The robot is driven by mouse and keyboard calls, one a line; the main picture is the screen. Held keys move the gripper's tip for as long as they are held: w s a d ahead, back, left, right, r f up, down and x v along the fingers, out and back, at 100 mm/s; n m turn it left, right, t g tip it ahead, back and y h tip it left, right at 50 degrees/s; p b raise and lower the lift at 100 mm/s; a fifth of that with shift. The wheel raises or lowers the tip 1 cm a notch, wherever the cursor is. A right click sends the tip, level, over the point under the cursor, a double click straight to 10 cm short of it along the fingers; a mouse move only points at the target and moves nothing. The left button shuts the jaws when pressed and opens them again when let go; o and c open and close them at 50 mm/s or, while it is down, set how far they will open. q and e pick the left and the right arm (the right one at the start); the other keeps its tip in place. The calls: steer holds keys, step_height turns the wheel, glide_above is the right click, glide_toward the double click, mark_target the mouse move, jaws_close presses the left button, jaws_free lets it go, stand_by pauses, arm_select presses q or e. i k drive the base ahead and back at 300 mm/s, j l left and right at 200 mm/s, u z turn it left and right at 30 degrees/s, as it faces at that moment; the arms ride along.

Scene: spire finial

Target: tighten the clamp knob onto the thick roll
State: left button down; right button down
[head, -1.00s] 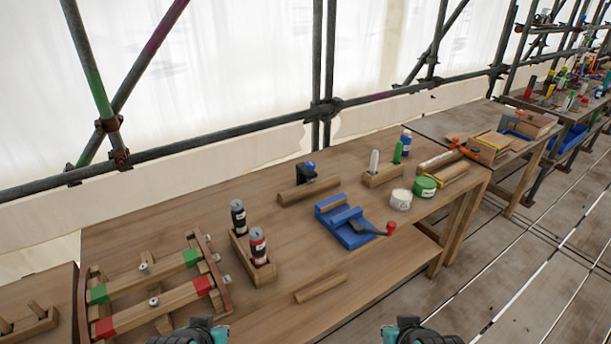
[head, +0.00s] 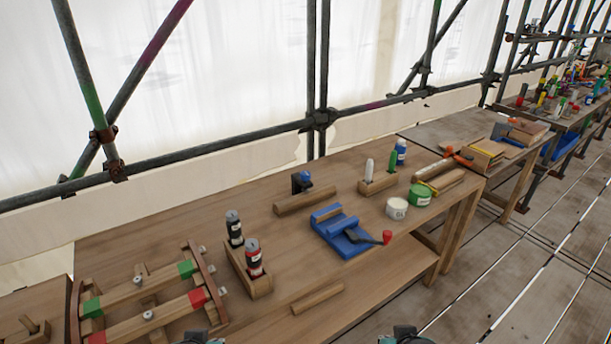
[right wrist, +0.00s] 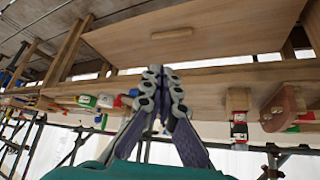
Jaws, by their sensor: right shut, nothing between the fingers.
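A small black clamp with a blue knob (head: 302,181) stands behind a long wooden roll or bar (head: 305,201) on the bench; whether the clamp touches it is unclear. A blue vise (head: 341,233) with a black lever and red handle end (head: 387,237) is in front of it to the right. I cannot tell for sure which piece is the thick roll. My right gripper (right wrist: 160,80) is shut and empty, apart from these things; only its top shows at the bottom edge of the head view. A sliver of my left gripper (head: 200,339) shows there, fingers hidden.
A wooden frame (head: 150,300) with red and green blocks fills the bench's left end. A holder with a dark can (head: 234,228) and a red can (head: 253,257) stands beside it. A white pot (head: 397,208) and green pot (head: 419,196) stand right. A loose wooden strip (head: 317,299) lies at the front.

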mark_target(304, 177)
steer(key=i+l+u, duration=0.2)
steer(key=l, duration=0.2)
steer(key=i+l+u, duration=0.15)
steer(key=l, duration=0.2)
steer(key=i+l+u, duration=0.2)
steer(key=l, duration=0.25)
steer(key=i+l+u, duration=0.15)
steer(key=l, duration=0.25)
steer(key=l+u, duration=0.2)
steer(key=l, duration=0.25)
steer(key=i+l+u, duration=0.2)
steer(key=l, duration=0.3)
steer(key=k, duration=0.1)
